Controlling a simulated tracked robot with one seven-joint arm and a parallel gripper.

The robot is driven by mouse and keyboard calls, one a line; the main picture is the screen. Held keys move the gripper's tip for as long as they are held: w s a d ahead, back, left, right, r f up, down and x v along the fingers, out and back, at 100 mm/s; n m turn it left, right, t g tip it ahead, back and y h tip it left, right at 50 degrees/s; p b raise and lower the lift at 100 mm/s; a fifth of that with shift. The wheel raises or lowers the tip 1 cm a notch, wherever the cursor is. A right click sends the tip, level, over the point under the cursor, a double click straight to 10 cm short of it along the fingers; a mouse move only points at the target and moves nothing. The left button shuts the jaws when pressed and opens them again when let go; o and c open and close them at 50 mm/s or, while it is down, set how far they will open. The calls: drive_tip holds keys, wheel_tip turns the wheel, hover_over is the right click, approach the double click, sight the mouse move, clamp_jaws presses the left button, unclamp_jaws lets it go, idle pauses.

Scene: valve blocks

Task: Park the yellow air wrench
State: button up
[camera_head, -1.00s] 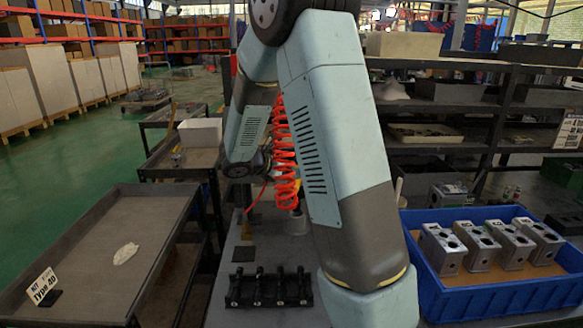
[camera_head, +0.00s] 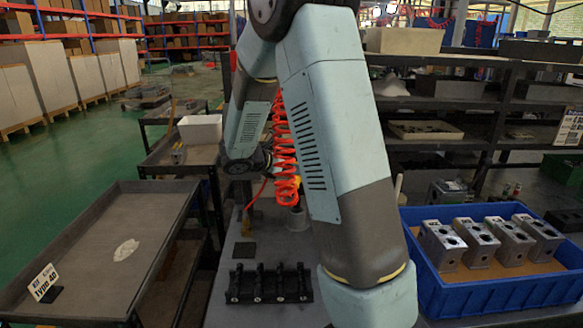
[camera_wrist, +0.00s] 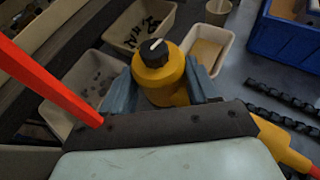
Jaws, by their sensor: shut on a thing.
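The yellow air wrench (camera_wrist: 160,82), with a dark top, sits between the two blue-grey fingers of my gripper (camera_wrist: 165,88) in the wrist view. My gripper is shut on it. A yellow-orange piece (camera_wrist: 285,152) runs off at lower right in that view. In the head view my arm hides the gripper and most of the wrench; a small yellow patch (camera_head: 297,184) shows beside the red coiled hose (camera_head: 284,150). A grey cup-like holder (camera_head: 297,218) stands on the bench just below that patch. A pale round cup also shows in the wrist view (camera_wrist: 219,8), apart from the wrench.
A blue crate (camera_head: 490,295) with several metal valve blocks is at right. A black rack (camera_head: 268,300) lies on the bench in front. A grey tray table (camera_head: 95,285) with a Type 40 sign is at left. Open bins (camera_wrist: 140,22) lie beyond the gripper in the wrist view.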

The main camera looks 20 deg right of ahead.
sight(292, 194)
drive_tip(key=shift+f, duration=3.4)
idle(1.2)
drive_tip(key=o, duration=1.5)
drive_tip(key=shift+f, duration=0.1)
drive_tip(key=v, duration=1.3)
drive_tip(key=shift+a, duration=0.4)
